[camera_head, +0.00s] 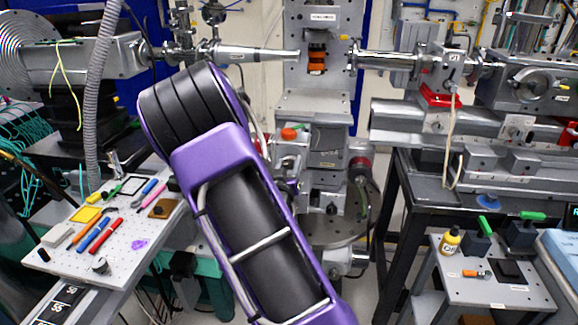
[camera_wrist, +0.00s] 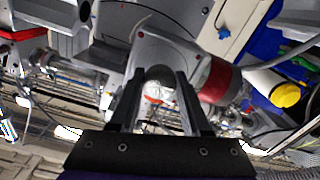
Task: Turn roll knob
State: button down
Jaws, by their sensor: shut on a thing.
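In the wrist view, my gripper (camera_wrist: 159,78) has its two dark fingers on either side of a round dark grey knob (camera_wrist: 160,73), and it is shut on it. The knob sits against a light grey metal housing (camera_wrist: 158,50). No label on the knob can be read, and its turn angle cannot be told. In the head view, my purple arm reaches toward the central stage tower (camera_head: 328,100) and hides the gripper and the knob.
A cylinder with a red band (camera_wrist: 217,80) is close right of the fingers. A pegboard tray (camera_head: 60,262) with pens and tools lies at left. A small table (camera_head: 500,290) with a yellow bottle (camera_head: 449,241) and green-topped items stands at right. Beam pipes flank the tower.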

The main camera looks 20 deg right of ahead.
jog(key=m+b, duration=0.2)
jog(key=b, duration=0.1)
jog(key=shift+f, duration=0.2)
jog(key=shift+r+m+b, duration=0.25)
jog(key=shift+m+b, duration=0.6)
jog(key=shift+m, duration=0.95)
jog(key=shift+c, duration=1.9)
grip_release()
